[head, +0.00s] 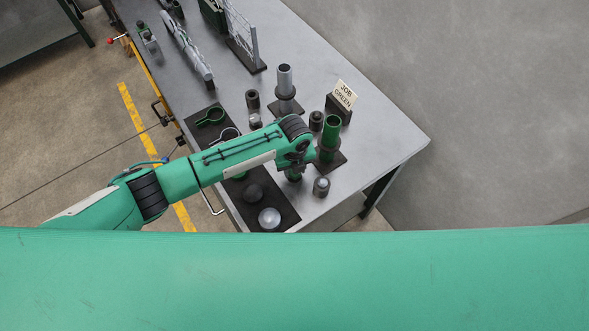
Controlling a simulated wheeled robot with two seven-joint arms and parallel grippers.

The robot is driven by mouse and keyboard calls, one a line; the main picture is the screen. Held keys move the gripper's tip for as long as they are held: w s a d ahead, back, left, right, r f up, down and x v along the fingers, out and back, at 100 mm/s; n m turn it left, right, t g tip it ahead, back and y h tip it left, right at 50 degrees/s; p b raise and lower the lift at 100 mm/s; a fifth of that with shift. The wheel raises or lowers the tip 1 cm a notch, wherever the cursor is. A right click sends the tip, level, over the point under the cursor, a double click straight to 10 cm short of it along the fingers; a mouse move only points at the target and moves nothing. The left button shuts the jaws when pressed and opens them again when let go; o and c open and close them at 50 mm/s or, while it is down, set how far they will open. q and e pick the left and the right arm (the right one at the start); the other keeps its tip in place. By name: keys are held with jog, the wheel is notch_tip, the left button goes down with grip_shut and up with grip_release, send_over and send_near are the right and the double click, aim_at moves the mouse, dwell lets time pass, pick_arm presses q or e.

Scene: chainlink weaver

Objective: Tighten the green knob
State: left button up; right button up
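A green post (331,134) with a dark collar stands on a dark base near the right corner of the bench. My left arm comes in from the left, and its gripper (308,157) is at the left side of this post. The fingers are too small and covered to tell open from shut, or whether they touch the post. A small dark-green piece (294,175) shows partly under my wrist; I cannot tell whether it is the green knob. My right gripper is not in view.
A "JOB GREEN" card (343,95) stands behind the green post. A grey post (285,84) stands farther back. Small cylinders (321,187) stand around the posts. A dark tray (286,213) holds a green ring (210,117), a silver dome (269,218) and a dark dome (252,194). The bench's right corner is clear.

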pick_arm(q)
jog(key=m+b, duration=0.3)
jog(key=m, duration=0.3)
jog(key=shift+w+m, duration=0.15)
jog(key=shift+m, duration=0.15)
jog(key=m+b, duration=0.2)
jog(key=m, duration=0.1)
jog(key=shift+r+m+b, duration=0.1)
jog(key=shift+m+b, duration=0.55)
jog(key=shift+m, duration=0.65)
jog(key=o, duration=1)
jog(key=shift+r+b, duration=2.1)
jog(key=shift+r, duration=4.8)
